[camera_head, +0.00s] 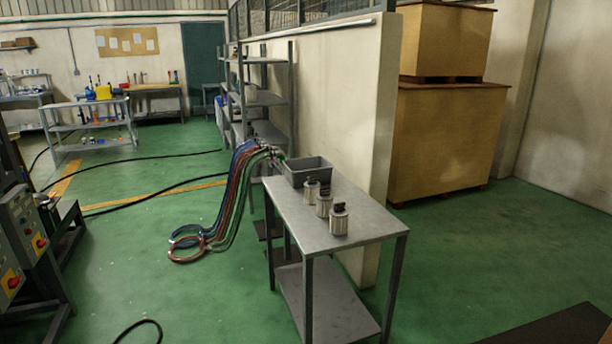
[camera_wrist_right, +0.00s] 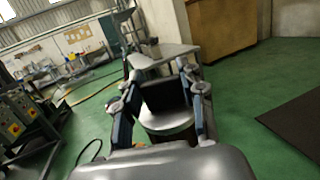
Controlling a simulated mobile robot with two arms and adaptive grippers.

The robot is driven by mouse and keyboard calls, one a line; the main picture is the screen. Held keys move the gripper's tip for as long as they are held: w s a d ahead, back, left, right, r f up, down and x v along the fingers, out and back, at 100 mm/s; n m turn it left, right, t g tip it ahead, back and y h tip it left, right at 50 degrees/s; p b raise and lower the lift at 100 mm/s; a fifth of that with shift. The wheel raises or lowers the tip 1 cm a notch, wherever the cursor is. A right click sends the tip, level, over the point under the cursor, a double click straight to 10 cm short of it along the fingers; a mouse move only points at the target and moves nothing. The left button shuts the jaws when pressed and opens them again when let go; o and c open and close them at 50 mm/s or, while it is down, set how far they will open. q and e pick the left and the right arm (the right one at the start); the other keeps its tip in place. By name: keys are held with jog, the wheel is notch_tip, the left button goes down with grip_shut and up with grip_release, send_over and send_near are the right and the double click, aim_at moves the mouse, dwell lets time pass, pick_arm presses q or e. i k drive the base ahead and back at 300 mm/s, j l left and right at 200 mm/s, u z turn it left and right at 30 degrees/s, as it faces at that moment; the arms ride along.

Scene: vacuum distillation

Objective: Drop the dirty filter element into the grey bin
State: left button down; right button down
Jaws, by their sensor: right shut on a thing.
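The grey bin (camera_head: 306,172) is an open box at the far end of a metal table in the head view. My right gripper (camera_wrist_right: 160,80) is shut on a filter element (camera_wrist_right: 167,122), which has a dark blocky top and a round silvery body. The element is between the two blue-padded fingers, away from the table, which shows beyond it. How dirty it is cannot be told. Neither gripper shows in the head view, and my left gripper is in no view.
Coloured hoses (camera_head: 222,205) hang down left of the table. A wall (camera_head: 345,110) stands behind it.

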aim_at(308, 172)
jog(key=i+j+u, duration=0.3)
jog(key=i+u, duration=0.15)
jog(key=i+j+u, duration=0.1)
jog(key=i+u, duration=0.35)
jog(key=i, duration=0.15)
jog(key=i+l+u, duration=0.1)
jog(key=i+u, duration=0.3)
jog(key=i, duration=0.15)
jog(key=i+z, duration=0.3)
jog(key=i, duration=0.15)
jog(key=i+j+z, duration=0.1)
jog(key=i+z, duration=0.2)
jog(key=i, duration=0.15)
jog(key=i+j+z, duration=0.25)
jog(key=i, duration=0.2)
jog(key=i+j+z, duration=0.4)
jog(key=i+z, duration=0.15)
jog(key=z, duration=0.15)
jog(key=i+j+z, duration=0.2)
jog(key=z, duration=0.2)
jog(key=i+j+z, duration=0.25)
jog(key=z, duration=0.15)
jog(key=i+j+z, duration=0.15)
jog(key=j+z, duration=0.25)
jog(key=i+j+z, duration=0.15)
jog(key=z, duration=0.25)
jog(key=j, duration=0.1)
